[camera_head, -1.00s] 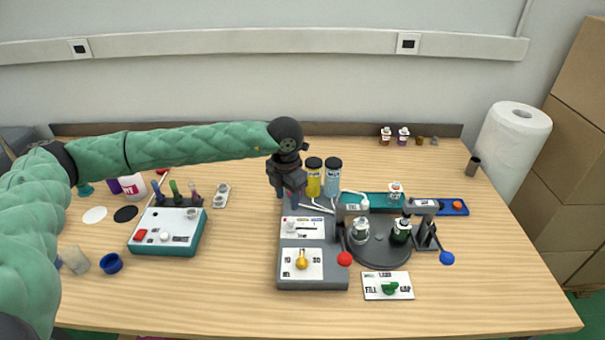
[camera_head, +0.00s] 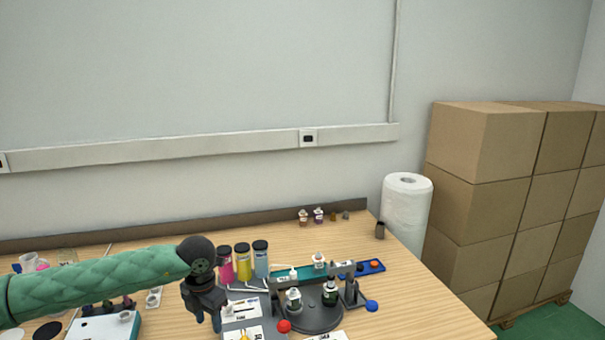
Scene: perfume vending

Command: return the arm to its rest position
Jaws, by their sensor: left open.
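My left arm, in a green quilted sleeve (camera_head: 100,284), comes in from the left in the head view. My left gripper (camera_head: 207,316) is open and empty, pointing down at the left edge of the grey control unit (camera_head: 262,326). I cannot tell whether it touches the unit. My right gripper is not in view.
The dark turntable (camera_head: 318,318) holds small bottles (camera_head: 293,300), with a red knob (camera_head: 284,326) and a blue knob (camera_head: 372,306) near it. Pink, yellow (camera_head: 243,262) and blue cylinders stand behind. A paper roll (camera_head: 407,215) and stacked boxes (camera_head: 470,200) are at the right.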

